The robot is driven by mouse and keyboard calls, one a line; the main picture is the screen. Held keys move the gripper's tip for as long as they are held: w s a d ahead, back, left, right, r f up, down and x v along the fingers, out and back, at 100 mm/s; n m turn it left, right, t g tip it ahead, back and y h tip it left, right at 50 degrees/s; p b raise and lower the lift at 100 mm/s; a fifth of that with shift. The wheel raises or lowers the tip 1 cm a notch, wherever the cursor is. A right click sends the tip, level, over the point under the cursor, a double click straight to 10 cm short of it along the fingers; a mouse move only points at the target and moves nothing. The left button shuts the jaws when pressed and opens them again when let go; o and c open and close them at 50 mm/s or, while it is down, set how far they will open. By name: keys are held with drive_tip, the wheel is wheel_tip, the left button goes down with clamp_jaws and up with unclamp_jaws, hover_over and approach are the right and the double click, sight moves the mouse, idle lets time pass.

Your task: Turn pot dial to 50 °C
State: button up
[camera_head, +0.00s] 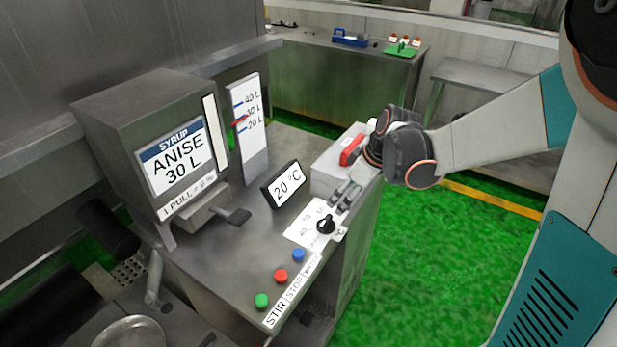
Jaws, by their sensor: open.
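The black pot dial (326,224) sits on a white scale plate (303,231) near the right edge of the steel counter. The scale's numbers are too small to read surely. A black display (285,185) behind the dial reads 20 °C. My gripper (334,216) reaches in from the upper right, pointing down, with its fingers open close to the dial. One finger is behind the dial and another part shows at its right. I cannot tell whether the fingers touch it.
Blue, red (281,276) and green buttons lie in front of the dial, beside STIR and STOP labels. A syrup dispenser (165,160) marked ANISE 30 L stands left. A level gauge (250,125) and a box with a red part (351,150) stand behind. Green floor is free at right.

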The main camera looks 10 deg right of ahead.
sight(327, 220)
drive_tip(key=shift+n, duration=0.3)
drive_tip(key=b+x, duration=0.3)
drive_tip(key=x, duration=1.2)
drive_tip(key=shift+w+d, duration=0.15)
drive_tip(key=shift+w, duration=0.05)
drive_tip(key=shift+c, duration=0.6)
drive_tip(key=c, duration=0.9)
